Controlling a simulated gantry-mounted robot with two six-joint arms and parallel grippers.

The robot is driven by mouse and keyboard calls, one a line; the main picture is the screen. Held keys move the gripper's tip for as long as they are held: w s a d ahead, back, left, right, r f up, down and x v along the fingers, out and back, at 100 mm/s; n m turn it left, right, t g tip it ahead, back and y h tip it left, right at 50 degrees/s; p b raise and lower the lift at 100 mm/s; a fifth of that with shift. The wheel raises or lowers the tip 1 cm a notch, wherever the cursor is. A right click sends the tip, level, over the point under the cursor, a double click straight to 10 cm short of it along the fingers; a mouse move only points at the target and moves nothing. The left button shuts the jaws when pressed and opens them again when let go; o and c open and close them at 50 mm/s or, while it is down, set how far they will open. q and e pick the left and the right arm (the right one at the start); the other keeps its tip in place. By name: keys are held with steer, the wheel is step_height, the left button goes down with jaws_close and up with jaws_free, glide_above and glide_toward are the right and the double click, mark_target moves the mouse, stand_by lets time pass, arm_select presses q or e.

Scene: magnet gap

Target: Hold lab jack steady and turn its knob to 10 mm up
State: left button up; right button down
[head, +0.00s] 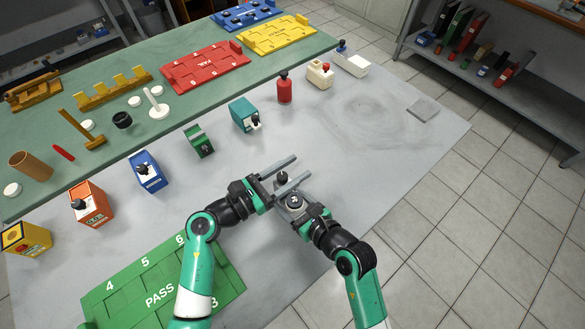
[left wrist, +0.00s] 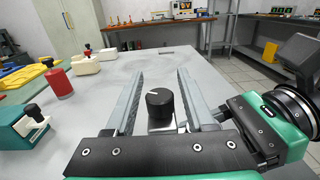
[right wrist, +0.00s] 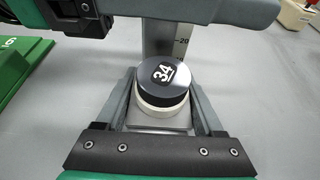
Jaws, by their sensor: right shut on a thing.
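The lab jack (right wrist: 158,122) is a small grey block with an upright grey post marked 20. A dark round disc labelled 34 (right wrist: 162,75) sits on a white ring on it. My right gripper (head: 289,196) is shut on the jack, one finger on each side in the right wrist view. The black knob (left wrist: 160,103) with a white pointer line stands between my left gripper's fingers; it also shows in the head view (head: 283,177). My left gripper (head: 303,165) is open, with a gap on both sides of the knob. The left gripper hides part of the post.
A green PASS tray (head: 215,295) lies at front left. A row of blocks runs along the table, including a teal one (head: 243,113) and a red bottle (head: 284,88). The grey table (head: 400,170) is clear to the right, with a flat grey plate (head: 423,109).

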arm_select(q)
jaws_close()
steer(key=shift+g, duration=0.3)
steer(key=m+g, duration=0.1)
steer(key=m+g+h, duration=0.1)
steer(key=g, duration=0.1)
steer(key=m+g+h, duration=0.1)
steer(key=shift+s+d+f+m+g, duration=0.1)
steer(key=shift+s+d+m+g, duration=0.05)
steer(key=shift+s+m+g, duration=0.2)
steer(key=shift+m+g+h, duration=0.25)
steer(key=shift+g+h, duration=0.15)
steer(key=shift+g, duration=0.15)
steer(key=shift+s, duration=0.15)
steer(key=shift+o, duration=1)
jaws_free()
steer(key=v, duration=1.2)
steer(key=shift+d, duration=0.1)
